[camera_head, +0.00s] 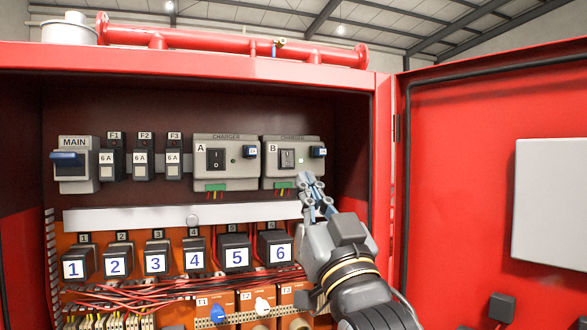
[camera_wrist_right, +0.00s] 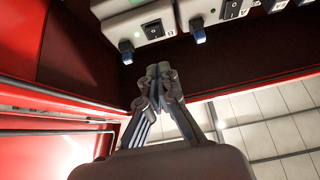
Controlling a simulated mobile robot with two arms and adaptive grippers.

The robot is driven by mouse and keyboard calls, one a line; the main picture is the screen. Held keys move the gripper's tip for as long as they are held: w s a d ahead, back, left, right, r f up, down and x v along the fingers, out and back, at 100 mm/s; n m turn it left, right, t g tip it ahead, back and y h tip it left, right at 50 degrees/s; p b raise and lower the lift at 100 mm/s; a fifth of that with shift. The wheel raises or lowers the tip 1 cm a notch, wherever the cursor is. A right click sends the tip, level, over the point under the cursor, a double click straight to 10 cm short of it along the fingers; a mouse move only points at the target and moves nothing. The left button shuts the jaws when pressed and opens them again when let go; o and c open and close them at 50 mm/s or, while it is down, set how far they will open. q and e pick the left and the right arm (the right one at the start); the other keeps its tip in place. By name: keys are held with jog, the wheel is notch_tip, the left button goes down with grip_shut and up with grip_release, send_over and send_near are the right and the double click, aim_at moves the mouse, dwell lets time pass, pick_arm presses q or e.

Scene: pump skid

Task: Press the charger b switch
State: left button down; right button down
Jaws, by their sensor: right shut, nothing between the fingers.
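Charger B (camera_head: 270,183) is a grey box at the upper right of the panel, with a black rocker switch (camera_head: 287,158), a lit green lamp and a dark blue knob. The switch and lamp are in plain sight. My right gripper (camera_head: 314,181) is shut and empty, its fingertips near the lower right of charger B, below and right of the switch. In the right wrist view, its fingertips (camera_wrist_right: 158,70) show below the charger with the lit green lamp, whose rocker switch (camera_wrist_right: 152,29) shows above them, with a visible gap. My left gripper is not in view.
Charger A (camera_head: 225,184) stands close to the left of charger B. Several breakers and the MAIN switch (camera_head: 72,170) lie further left. Numbered relays and red wires fill the lower panel. The red cabinet door (camera_head: 455,200) stands open at the right.

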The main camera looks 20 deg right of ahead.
aim_at(287, 168)
jog(key=w, duration=0.1)
jog(key=w+r+p, duration=0.1)
jog(key=w, duration=0.3)
jog(key=shift+w+a+r, duration=0.15)
jog(key=shift+w+r, duration=0.1)
jog(key=shift+r, duration=0.1)
jog(key=shift+w+f+p, duration=0.15)
jog(key=shift+w+p, duration=0.2)
jog(key=shift+w, duration=0.25)
jog(key=shift+f, duration=0.1)
jog(key=w+f+t+b, duration=0.1)
jog(key=t+b, duration=0.1)
jog(key=b, duration=0.2)
jog(key=shift+w, duration=0.25)
jog(key=shift+r, duration=0.2)
